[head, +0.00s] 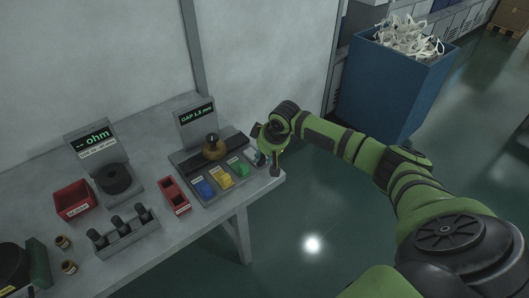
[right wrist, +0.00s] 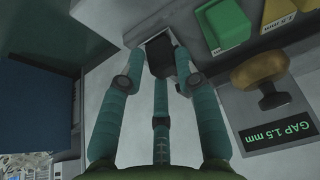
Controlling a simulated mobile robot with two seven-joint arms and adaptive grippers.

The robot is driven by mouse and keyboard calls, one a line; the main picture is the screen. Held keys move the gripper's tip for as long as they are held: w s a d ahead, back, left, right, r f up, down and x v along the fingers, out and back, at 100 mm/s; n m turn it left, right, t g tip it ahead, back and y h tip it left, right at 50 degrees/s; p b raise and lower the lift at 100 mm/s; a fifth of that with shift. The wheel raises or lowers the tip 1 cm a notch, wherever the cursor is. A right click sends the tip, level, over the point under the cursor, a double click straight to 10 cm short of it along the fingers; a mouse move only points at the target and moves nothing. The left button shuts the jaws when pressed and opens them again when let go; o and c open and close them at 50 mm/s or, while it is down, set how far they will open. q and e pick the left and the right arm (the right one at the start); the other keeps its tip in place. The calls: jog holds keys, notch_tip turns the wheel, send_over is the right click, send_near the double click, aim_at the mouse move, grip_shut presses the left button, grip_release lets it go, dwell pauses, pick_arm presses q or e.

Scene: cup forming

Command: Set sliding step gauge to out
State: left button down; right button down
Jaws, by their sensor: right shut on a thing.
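The gauge station (head: 222,172) stands at the right end of the bench. Its display (head: 196,114) reads GAP 1.5 mm, clearest in the right wrist view (right wrist: 278,122). A bronze knob (head: 214,150) sits on its dark rail. Blue (head: 204,188), yellow (head: 221,178) and green (head: 238,167) blocks line its front. My right gripper (head: 263,156) is at the station's right end, beyond the green block. In the right wrist view its fingers (right wrist: 160,75) are closed around a dark block (right wrist: 158,50), partly hidden by them. My left gripper is not in view.
A red tray (head: 175,196), a rack with dark pegs (head: 125,232), an ohm meter (head: 97,141) and a red bin (head: 73,200) stand left on the bench. A blue bin (head: 385,85) stands on the floor behind. Open floor lies beyond the bench's right edge.

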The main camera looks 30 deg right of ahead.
jog(key=c, duration=1.3)
grip_release()
jog(key=shift+s+a+f, duration=0.1)
jog(key=shift+a+f, duration=0.05)
jog(key=shift+a, duration=0.2)
jog(key=shift+o, duration=1.3)
jog(key=shift+r, duration=0.2)
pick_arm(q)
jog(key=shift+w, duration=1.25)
pick_arm(e)
jog(key=v, duration=1.1)
jog(key=shift+d+r, duration=0.2)
jog(key=shift+r, duration=0.1)
